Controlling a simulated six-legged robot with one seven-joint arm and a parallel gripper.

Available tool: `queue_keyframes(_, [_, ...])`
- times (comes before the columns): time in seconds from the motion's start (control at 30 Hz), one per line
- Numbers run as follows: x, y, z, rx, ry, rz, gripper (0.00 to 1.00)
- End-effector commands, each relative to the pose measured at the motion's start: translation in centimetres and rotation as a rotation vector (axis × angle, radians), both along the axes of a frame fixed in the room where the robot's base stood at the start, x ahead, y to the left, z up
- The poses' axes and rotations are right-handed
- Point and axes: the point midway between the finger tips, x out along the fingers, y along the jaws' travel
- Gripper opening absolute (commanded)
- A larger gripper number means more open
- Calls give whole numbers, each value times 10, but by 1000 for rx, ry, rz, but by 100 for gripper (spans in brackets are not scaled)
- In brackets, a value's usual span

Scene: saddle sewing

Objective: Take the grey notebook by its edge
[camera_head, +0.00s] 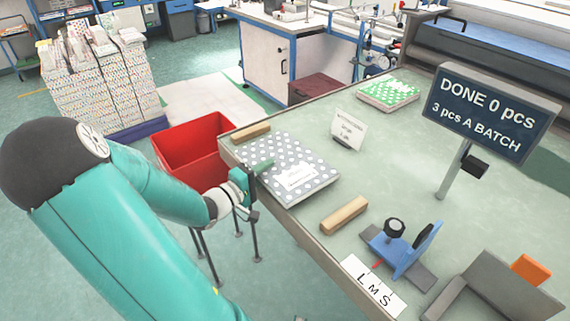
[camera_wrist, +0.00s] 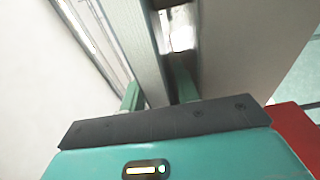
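The grey notebook (camera_head: 309,161) has white dots and a pale label. It lies flat at the table's left edge in the head view. My gripper (camera_head: 262,168) is at the notebook's left edge, with one green finger seen over the cover. The other finger is hidden there. In the wrist view my gripper (camera_wrist: 158,92) has its two fingers apart, with a long pale edge strip running between them. A dark gap shows beside the right finger. I cannot tell whether the strip is notebook or table edge, or whether the fingers touch it.
On the table (camera_head: 400,160) are wooden blocks (camera_head: 344,214), a small card (camera_head: 347,128), a green notebook (camera_head: 388,94), a blue fixture (camera_head: 403,250) and a sign (camera_head: 490,112). A red bin (camera_head: 190,143) stands beside the table's left side. The table's middle is clear.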

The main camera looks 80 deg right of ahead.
Motion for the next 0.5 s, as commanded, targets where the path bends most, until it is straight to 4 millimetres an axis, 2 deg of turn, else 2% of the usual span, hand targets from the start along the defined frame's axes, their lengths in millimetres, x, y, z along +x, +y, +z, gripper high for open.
queue_keyframes(0.13, [-10, -15, 0, -2, 1, -1, 31])
queue_keyframes(0.37, [-11, -17, 0, -1, -1, 1, 31])
queue_keyframes(0.4, [-11, -17, 0, -1, -1, 1, 29])
queue_keyframes(0.5, [-11, -17, 0, -1, -1, 1, 9])
